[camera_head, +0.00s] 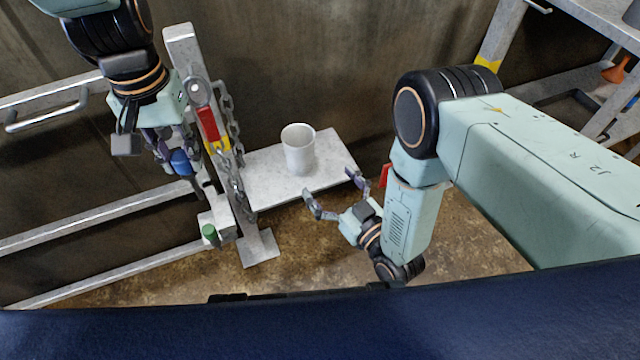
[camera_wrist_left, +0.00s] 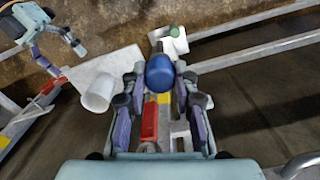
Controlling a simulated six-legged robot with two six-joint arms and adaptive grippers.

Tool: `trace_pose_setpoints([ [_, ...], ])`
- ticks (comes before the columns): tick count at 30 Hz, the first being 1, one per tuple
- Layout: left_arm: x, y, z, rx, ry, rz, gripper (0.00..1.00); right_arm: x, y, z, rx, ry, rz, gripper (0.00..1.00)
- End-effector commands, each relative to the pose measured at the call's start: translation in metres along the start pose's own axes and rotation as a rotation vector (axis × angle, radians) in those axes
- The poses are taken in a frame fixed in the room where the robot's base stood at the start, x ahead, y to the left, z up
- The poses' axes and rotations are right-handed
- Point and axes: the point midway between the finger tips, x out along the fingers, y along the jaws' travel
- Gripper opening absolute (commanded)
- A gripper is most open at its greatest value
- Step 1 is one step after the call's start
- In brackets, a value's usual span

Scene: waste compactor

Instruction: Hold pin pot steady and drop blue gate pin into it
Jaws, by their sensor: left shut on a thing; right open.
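The pin pot (camera_head: 298,150) is a white cup standing upright on a pale shelf (camera_head: 270,176) in the head view; it also shows at the left of the left wrist view (camera_wrist_left: 98,92). My left gripper (camera_head: 178,160) is shut on the blue gate pin (camera_head: 181,162), left of the chained post and apart from the pot. The pin's round blue head shows between the fingers in the left wrist view (camera_wrist_left: 160,73); its lower part is hidden there. My right gripper (camera_head: 336,196) is open and empty, just off the shelf's right front edge, with its fingers towards the pot but not touching it.
A grey post (camera_head: 185,52) with a hanging chain (camera_head: 228,130) and a red tag (camera_head: 208,124) stands between my left gripper and the pot. A green-topped pin (camera_head: 210,233) sits low on the gate. Grey rails (camera_head: 100,222) run left. The shelf around the pot is clear.

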Motion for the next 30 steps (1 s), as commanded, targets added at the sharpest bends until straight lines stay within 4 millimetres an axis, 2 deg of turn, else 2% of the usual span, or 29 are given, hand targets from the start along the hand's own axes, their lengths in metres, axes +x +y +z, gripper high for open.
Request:
trace_pose_setpoints([
  [8,0.0,0.002,-0.001,-0.012,-0.001,-0.001,0.0,0.0,0.0,-0.001,-0.001,0.012,-0.004,0.92],
  [13,-0.004,0.011,-0.014,-0.133,-0.025,-0.002,0.0,0.0,0.0,-0.001,-0.001,0.011,-0.003,0.92],
  [20,-0.017,0.033,-0.042,-0.459,-0.092,0.019,0.0,0.001,-0.001,-0.001,-0.001,0.01,-0.001,0.92],
  [30,-0.047,0.071,-0.089,-1.013,-0.196,0.113,0.0,0.002,-0.001,-0.001,-0.001,0.01,-0.001,0.92],
])
